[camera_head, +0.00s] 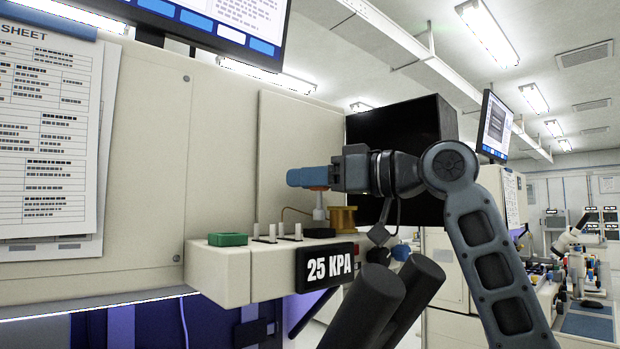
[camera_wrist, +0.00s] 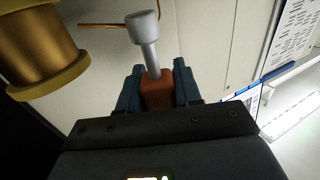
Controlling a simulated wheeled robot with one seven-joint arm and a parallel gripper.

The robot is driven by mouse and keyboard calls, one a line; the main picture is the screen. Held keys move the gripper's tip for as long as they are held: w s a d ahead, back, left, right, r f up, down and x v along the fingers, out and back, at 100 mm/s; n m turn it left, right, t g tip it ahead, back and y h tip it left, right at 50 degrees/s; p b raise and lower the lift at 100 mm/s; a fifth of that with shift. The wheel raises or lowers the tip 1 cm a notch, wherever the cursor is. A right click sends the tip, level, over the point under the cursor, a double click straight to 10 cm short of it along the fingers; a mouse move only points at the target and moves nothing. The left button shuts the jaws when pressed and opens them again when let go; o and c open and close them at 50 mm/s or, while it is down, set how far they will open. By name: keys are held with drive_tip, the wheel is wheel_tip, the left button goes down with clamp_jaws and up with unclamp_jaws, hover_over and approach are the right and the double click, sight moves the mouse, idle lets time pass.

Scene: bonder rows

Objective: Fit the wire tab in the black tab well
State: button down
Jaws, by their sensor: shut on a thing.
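My gripper (camera_head: 308,177) reaches left over the ledge. In the wrist view my gripper (camera_wrist: 158,90) has its blue fingers shut on an orange-brown piece (camera_wrist: 158,95), which looks to be the wire tab. Only a thin orange edge of it shows in the head view. A grey post (camera_head: 318,207) is just below the fingers; in the wrist view the grey post (camera_wrist: 147,42) meets or overlaps the piece, and I cannot tell whether they touch.
A brass spool (camera_head: 343,219) stands close right of the post, and in the wrist view the spool (camera_wrist: 45,55) is at upper left. A thin copper wire (camera_head: 291,210) runs near it. A green block (camera_head: 228,239) and small pale pins sit left. A "25 KPA" sign (camera_head: 329,264) fronts the ledge.

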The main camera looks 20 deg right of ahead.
drive_tip(key=shift+f+b, duration=0.4)
drive_tip(key=shift+f, duration=0.4)
drive_tip(key=shift+f, duration=0.3)
idle(0.3)
drive_tip(key=shift+f+b, duration=0.3)
drive_tip(key=shift+b, duration=0.05)
drive_tip(key=c, duration=0.7)
unclamp_jaws()
drive_tip(key=b+v, duration=0.2)
drive_tip(key=v, duration=0.5)
drive_tip(key=shift+s+d, duration=0.25)
drive_tip(key=shift+d, duration=0.05)
idle(0.8)
